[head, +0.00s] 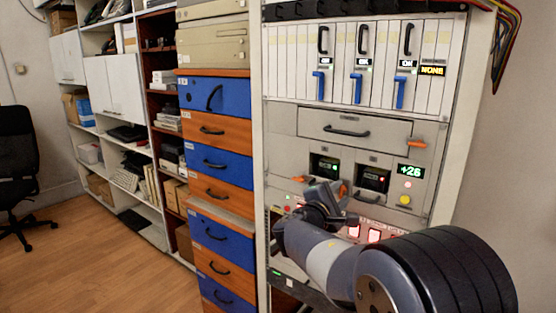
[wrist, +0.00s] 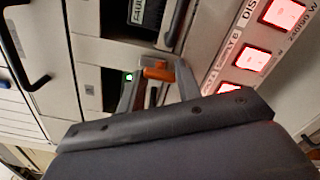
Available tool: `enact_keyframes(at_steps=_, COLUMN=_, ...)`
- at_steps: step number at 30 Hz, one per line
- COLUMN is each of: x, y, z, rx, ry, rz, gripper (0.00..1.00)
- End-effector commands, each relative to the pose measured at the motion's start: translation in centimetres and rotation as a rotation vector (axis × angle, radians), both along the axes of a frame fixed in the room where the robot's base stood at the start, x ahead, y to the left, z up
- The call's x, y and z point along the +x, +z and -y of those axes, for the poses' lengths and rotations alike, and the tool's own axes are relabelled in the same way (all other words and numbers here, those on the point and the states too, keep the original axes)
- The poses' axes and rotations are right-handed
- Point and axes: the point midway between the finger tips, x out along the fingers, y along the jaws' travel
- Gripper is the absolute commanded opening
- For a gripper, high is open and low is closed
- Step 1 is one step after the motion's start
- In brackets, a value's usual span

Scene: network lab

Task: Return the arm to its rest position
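My arm reaches in from the lower right of the head view, bent in front of the equipment rack (head: 453,150). My gripper (head: 334,190) is at the rack's lower modules, just below two small dark display bays. In the wrist view my gripper's (wrist: 160,72) two fingers stand apart, with an orange lever (wrist: 158,69) at their tips. I see nothing clearly clamped between them; whether a finger touches the lever is unclear. The lever's lower part and the panel behind the wrist are hidden.
Lit red-white buttons (wrist: 250,57) sit close to the right of the gripper. A drawer (head: 350,130) with a black handle and another orange lever (head: 417,144) is above. Blue and orange drawers (head: 222,238) stand left; the wooden floor (head: 100,270) is open.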

Motion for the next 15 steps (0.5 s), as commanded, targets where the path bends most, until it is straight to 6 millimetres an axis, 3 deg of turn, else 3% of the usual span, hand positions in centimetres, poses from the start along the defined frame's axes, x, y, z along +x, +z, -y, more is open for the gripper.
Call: enact_keyframes(at_steps=15, x=-0.01, y=0.16, z=0.01, rx=0.329, ry=0.000, rz=0.238, gripper=0.33)
